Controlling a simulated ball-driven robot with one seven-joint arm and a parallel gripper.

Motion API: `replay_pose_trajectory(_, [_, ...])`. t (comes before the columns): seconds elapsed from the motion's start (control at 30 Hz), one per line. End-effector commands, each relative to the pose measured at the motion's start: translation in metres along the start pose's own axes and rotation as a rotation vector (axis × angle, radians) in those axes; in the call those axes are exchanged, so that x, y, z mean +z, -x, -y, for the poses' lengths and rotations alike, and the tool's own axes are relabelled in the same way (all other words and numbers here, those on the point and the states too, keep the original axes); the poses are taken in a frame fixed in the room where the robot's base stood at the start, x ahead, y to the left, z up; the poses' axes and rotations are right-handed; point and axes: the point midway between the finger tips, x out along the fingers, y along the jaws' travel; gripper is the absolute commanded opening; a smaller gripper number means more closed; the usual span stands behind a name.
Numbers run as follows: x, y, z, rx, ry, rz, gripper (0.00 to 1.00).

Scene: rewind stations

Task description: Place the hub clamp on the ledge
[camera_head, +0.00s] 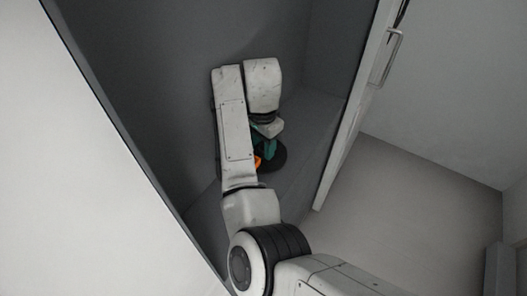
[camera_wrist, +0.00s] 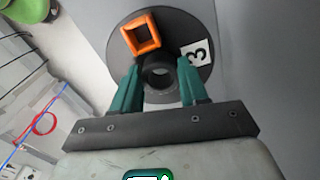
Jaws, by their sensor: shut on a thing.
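The hub clamp (camera_wrist: 160,75) appears to be the black round collar with a central hole in the wrist view. My gripper (camera_wrist: 160,63), with green fingers, is shut on it, one finger on each side. Behind it is a dark round disc (camera_wrist: 183,24); I cannot tell whether the disc is part of the clamp. An orange square frame (camera_wrist: 140,33) lies against the disc above the collar. In the head view my arm hides most of this; the disc (camera_head: 276,160) shows below the green fingers. A lighter grey surface (camera_head: 312,130), possibly the ledge, lies beside it.
A white label marked 3 (camera_wrist: 197,53) is at the disc's right side. A green round object (camera_wrist: 25,12), a red ring (camera_wrist: 44,123) and cables are at the left. In the head view, dark grey walls enclose my arm; a white door-like panel with a handle (camera_head: 391,57) stands at right.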

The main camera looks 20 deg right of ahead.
Motion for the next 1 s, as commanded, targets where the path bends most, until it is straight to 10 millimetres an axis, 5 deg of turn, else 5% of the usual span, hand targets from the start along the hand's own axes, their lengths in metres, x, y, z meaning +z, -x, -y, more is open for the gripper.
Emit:
replay_pose_trajectory(0.4, [0.0, -0.044, 0.0, 0.0, 0.0, 0.0, 0.01])
replay_pose_trajectory(0.8, [0.0, -0.05, 0.0, -0.002, -0.001, -0.001, 0.01])
replay_pose_trajectory(0.83, [0.0, -0.051, 0.0, -0.002, -0.001, 0.0, 0.44])
replay_pose_trajectory(1.0, [0.0, -0.05, 0.0, -0.001, -0.001, 0.0, 0.61])
